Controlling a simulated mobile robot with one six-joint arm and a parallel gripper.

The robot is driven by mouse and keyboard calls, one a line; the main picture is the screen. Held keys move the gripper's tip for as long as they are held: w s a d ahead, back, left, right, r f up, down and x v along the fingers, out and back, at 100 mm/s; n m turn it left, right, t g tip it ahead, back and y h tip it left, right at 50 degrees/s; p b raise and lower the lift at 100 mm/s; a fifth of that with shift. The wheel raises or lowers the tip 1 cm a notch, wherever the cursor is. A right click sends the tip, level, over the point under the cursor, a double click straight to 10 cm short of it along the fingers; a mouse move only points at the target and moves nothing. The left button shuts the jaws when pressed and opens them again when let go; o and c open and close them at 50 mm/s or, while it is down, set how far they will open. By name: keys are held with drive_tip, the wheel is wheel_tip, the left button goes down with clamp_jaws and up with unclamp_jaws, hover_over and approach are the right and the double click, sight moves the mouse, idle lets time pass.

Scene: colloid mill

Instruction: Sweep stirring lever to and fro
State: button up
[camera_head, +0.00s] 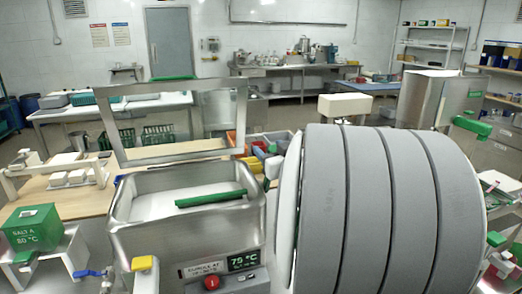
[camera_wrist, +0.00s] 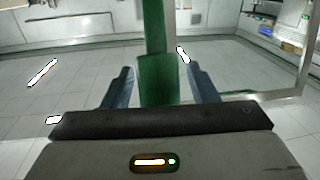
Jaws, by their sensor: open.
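In the wrist view a green upright bar (camera_wrist: 160,78), which looks like the stirring lever, stands between the two fingers of my gripper (camera_wrist: 158,68). The fingers are apart, with a visible gap on each side of the bar. Whether the bar's depth lies fully between the fingertips is hard to tell. In the head view a steel tank (camera_head: 128,235) holds pale contents, and a green bar (camera_head: 210,198) lies across its opening. I cannot tell whether this is the same bar. My gripper does not show in the head view.
A steel-framed clear panel (camera_head: 117,130) stands behind the tank. The tank front carries a display (camera_head: 243,261) reading 79 °C and a red knob (camera_head: 211,283). A yellow-handled fitting (camera_head: 143,262) is at front left. A green box (camera_head: 33,229) stands farther left.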

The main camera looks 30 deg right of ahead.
clamp_jaws()
idle(0.4)
